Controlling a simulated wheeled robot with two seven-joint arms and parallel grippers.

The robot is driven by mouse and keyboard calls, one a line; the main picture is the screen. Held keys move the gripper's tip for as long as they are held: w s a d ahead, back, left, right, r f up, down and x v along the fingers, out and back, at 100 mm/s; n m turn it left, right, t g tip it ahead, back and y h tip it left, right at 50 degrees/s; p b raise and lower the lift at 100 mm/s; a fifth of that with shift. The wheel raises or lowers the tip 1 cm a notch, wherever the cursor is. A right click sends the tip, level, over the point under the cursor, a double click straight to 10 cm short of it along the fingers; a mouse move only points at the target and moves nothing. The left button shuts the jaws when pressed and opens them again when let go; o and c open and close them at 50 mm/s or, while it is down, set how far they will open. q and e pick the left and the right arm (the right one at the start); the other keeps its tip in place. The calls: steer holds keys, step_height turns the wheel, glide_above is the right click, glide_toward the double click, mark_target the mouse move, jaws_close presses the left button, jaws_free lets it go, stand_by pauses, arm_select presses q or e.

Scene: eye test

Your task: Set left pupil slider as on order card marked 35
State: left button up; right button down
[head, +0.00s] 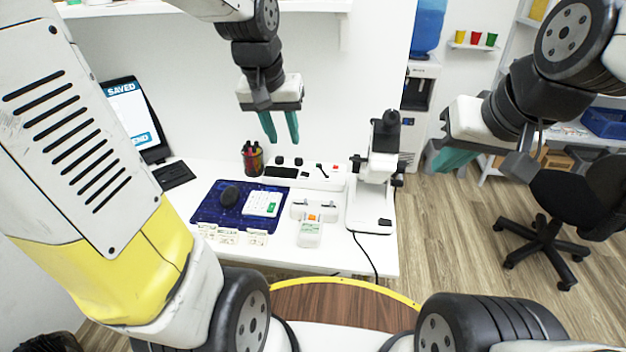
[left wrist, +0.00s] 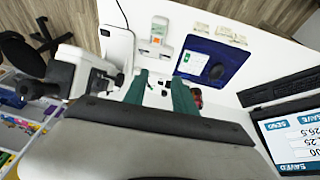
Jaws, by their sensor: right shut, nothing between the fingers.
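A white device with two dark marks (head: 315,208) lies right of the blue mat; I cannot tell whether these are the pupil sliders. A smaller pale unit with an orange patch (head: 310,229) is in front of it. My left gripper (head: 281,140) is open and empty, above the back of the desk; its teal fingers are apart. My right gripper (head: 446,166) is shut and empty, right of the desk.
A white optical instrument (head: 378,175) stands at the right. A pen cup (head: 252,158) is behind the mat. A screen (head: 131,112) reading SAVED is at the left.

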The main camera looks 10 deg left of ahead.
arm_select(q)
steer(key=w+f+g, duration=0.2)
steer(key=w+f, duration=0.6)
steer(key=g+y, duration=0.1)
steer(key=g, duration=0.1)
glide_above(305, 200)
step_height(305, 200, down, 14)
steer(key=shift+s+r, duration=0.1)
step_height(305, 200, down, 8)
steer(key=shift+r, duration=0.1)
steer(key=shift+c, duration=0.2)
jaws_close()
